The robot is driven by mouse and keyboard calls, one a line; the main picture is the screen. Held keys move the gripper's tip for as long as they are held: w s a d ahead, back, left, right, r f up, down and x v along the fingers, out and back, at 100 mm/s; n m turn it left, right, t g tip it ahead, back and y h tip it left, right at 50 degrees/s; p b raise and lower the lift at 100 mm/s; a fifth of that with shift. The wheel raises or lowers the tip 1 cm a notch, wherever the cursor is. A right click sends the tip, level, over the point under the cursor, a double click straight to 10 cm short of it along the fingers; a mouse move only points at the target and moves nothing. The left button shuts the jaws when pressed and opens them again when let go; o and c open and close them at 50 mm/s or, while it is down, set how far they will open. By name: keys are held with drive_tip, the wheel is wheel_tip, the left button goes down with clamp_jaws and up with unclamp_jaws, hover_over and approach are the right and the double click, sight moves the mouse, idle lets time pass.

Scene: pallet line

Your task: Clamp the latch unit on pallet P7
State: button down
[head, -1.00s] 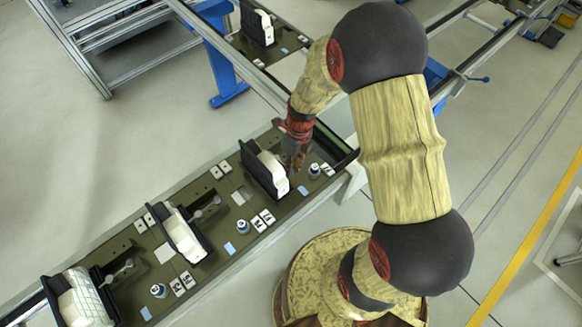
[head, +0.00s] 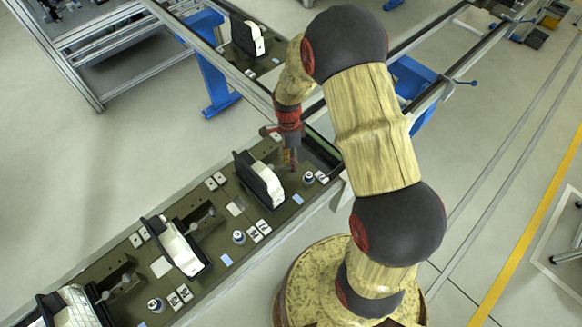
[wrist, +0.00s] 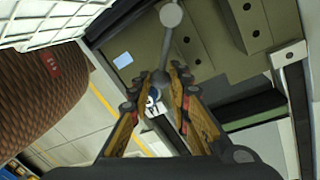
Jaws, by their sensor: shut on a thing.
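The latch unit (head: 266,181) on the nearest pallet to my gripper has a black upright plate and a white block. Its grey lever (wrist: 166,45) shows in the wrist view, with a round end at the top and a ball low down. My gripper (head: 291,166) is just behind and right of the unit. In the wrist view my gripper (wrist: 161,82) has its fingers closed around the lever's lower ball. The fingers hide part of that ball. I cannot read the pallet's label.
More latch units stand along the line, one at the middle left (head: 180,246) and one at the lower left (head: 72,308). Another (head: 247,35) is on the far conveyor. A small round knob (head: 308,178) stands right of my gripper. Open floor lies left.

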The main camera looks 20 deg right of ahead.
drive_tip(key=shift+w+n+h+b, duration=0.3)
drive_tip(key=shift+w+n, duration=0.6)
drive_tip(key=shift+n, duration=0.45)
drive_tip(key=shift+w+n+h+b, duration=0.15)
drive_tip(key=shift+w+n+b, duration=0.3)
drive_tip(key=shift+w+n, duration=0.7)
drive_tip(key=shift+w+n+h+b, duration=0.3)
drive_tip(key=shift+w+n, duration=0.3)
drive_tip(key=shift+n, duration=1)
drive_tip(key=c, duration=1.6)
unclamp_jaws()
drive_tip(key=shift+c, duration=0.2)
drive_tip(key=v, duration=1.2)
drive_tip(key=shift+s+a, duration=0.1)
